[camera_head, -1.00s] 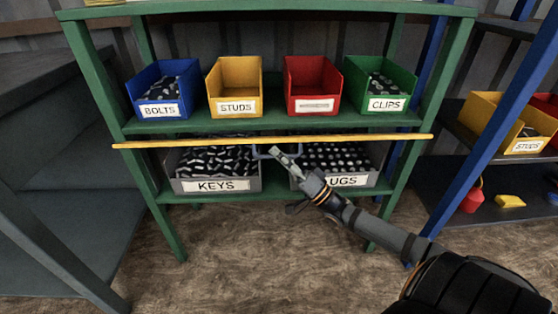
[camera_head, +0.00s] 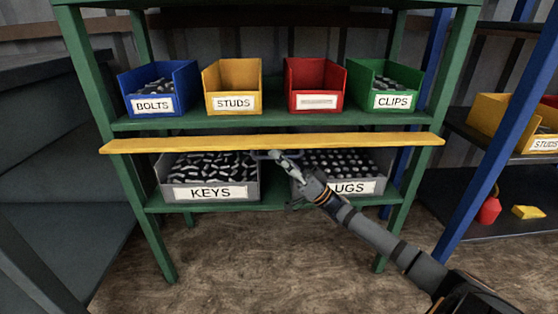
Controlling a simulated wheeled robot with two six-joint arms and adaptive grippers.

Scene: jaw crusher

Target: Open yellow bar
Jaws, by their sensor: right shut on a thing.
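The yellow bar (camera_head: 200,145) runs level across the front of the green shelf, just below the middle board and above the lower bins. A small dark handle (camera_head: 260,154) hangs under the middle of the bar. My right gripper (camera_head: 282,158) reaches up from the lower right and is shut on this handle. The fingertips hide part of the handle. My left gripper is out of view.
The green shelf (camera_head: 230,121) holds blue, yellow, red and green bins on its middle board. The KEYS bin (camera_head: 212,194) and a second grey bin (camera_head: 347,187) stand on the lower board behind the bar. A blue-posted rack (camera_head: 500,140) stands at right. Brown floor in front is clear.

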